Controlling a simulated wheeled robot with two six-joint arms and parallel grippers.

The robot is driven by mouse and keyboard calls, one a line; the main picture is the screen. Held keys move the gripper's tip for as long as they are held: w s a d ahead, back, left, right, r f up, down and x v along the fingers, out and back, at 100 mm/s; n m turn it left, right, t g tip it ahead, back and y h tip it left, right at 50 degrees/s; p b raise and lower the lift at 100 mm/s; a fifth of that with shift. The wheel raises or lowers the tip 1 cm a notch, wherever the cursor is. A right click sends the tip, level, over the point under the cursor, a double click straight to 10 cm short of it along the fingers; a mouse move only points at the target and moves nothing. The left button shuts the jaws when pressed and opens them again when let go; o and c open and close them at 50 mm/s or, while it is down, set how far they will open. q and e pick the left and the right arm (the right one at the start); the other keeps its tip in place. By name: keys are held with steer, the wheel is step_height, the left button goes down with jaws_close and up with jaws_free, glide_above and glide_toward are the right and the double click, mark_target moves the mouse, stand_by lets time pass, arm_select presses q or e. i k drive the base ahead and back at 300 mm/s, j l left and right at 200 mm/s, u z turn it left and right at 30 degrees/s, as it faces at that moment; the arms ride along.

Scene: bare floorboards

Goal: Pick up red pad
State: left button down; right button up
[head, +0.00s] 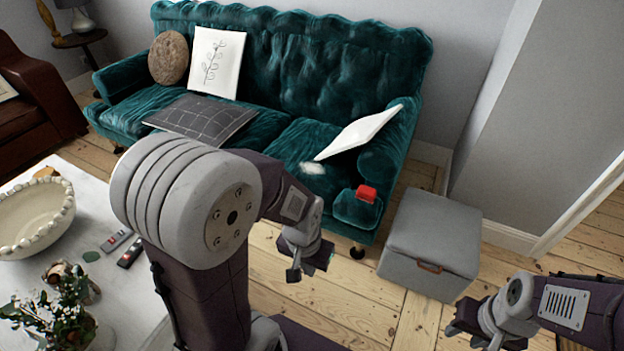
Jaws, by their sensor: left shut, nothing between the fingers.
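A small red pad (366,194) rests at the front right end of the green sofa (290,85), by its right arm. My left gripper (306,268) hangs below and left of the red pad in the picture, in front of the sofa. It is shut and empty, and apart from the pad.
A grey ottoman (432,235) stands right of the sofa. A white cushion (360,133) leans near the sofa's right arm. A white table (125,290) at the left holds a bowl (35,215), remotes (131,252) and a plant (50,318). Floorboards are clear before the sofa.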

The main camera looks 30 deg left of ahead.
mark_target(364, 193)
steer(key=i+l+u, duration=0.1)
steer(key=i, duration=0.35)
steer(key=i+l+u, duration=0.1)
steer(key=i+l, duration=0.55)
steer(key=i, duration=0.2)
steer(key=j+u, duration=0.05)
